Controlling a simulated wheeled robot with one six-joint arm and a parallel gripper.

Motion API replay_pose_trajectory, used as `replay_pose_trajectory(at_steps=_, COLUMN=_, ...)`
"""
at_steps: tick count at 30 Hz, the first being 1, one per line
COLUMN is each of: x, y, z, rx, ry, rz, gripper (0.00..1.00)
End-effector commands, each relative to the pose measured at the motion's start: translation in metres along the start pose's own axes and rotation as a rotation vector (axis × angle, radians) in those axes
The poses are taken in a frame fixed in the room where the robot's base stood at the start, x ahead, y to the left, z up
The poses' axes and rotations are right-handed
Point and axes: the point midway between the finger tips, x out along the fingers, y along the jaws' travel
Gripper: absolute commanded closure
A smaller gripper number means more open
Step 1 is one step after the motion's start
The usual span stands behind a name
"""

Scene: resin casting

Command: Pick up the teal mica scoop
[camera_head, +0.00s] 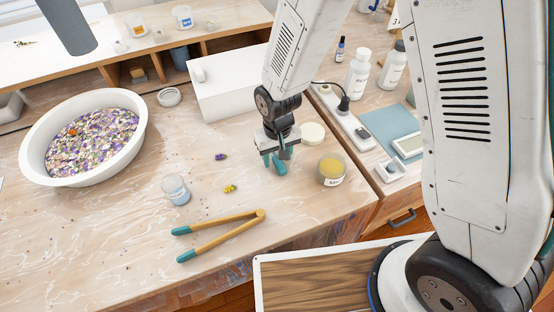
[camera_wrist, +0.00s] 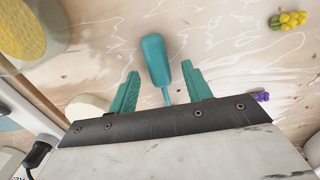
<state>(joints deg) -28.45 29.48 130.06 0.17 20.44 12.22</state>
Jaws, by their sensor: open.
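The teal mica scoop (camera_wrist: 154,58) lies on the wooden table in the wrist view. Its wide teal end points away from my gripper, and its thin shaft runs back between the fingers. My gripper (camera_wrist: 160,92) is open, with one teal finger on each side of the scoop and a gap on both sides. In the head view my gripper (camera_head: 273,163) hangs low over the table's right part. A teal piece at the fingers there appears to be the scoop (camera_head: 280,169), partly hidden by my gripper.
A jar of yellow powder (camera_head: 331,170) stands just right of my gripper, with a white lid (camera_head: 312,133) behind it. Wooden tongs (camera_head: 222,233) with teal tips lie in front. A yellow flower (camera_head: 230,188), a purple one (camera_head: 221,157) and a small cup (camera_head: 175,190) are left.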

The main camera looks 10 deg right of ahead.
Motion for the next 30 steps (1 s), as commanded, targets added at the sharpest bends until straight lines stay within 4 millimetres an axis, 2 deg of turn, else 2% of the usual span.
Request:
replay_pose_trajectory(at_steps=5, x=0.000, y=0.000, z=0.000, rx=0.000, ry=0.001, rz=0.000, gripper=0.51)
replay_pose_trajectory(at_steps=10, x=0.000, y=0.000, z=0.000, rx=0.000, ry=0.001, rz=0.000, gripper=0.95)
replay_pose_trajectory(at_steps=11, x=0.000, y=0.000, z=0.000, rx=0.000, ry=0.001, rz=0.000, gripper=0.99)
replay_pose_trajectory(at_steps=22, x=-0.002, y=0.000, z=0.000, rx=0.000, ry=0.001, rz=0.000, gripper=0.99)
replay_pose_trajectory(at_steps=30, x=-0.018, y=0.002, z=0.000, rx=0.003, ry=0.002, rz=0.000, gripper=0.99)
